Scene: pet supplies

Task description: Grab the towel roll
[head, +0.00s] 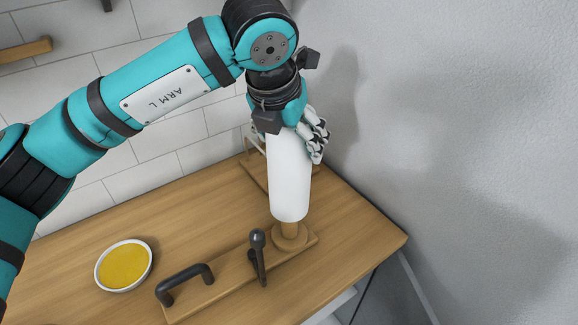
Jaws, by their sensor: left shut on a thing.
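The white towel roll (289,180) stands nearly upright at the right part of the wooden counter, above a round wooden base (290,237) with a short wooden post showing under the roll. My left gripper (314,140) is at the top of the roll, shut on it, with its fingers at the upper right side. The far finger and the roll's top end are hidden by the wrist. I cannot tell whether the roll is still around the post higher up. My right gripper is not in view.
A wooden board (215,285) with a black handle (185,283) and a dark upright lever (258,255) lies in front. A white bowl with yellow contents (124,266) stands to the left. A grey wall (450,130) is close on the right. The counter (190,225) between is clear.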

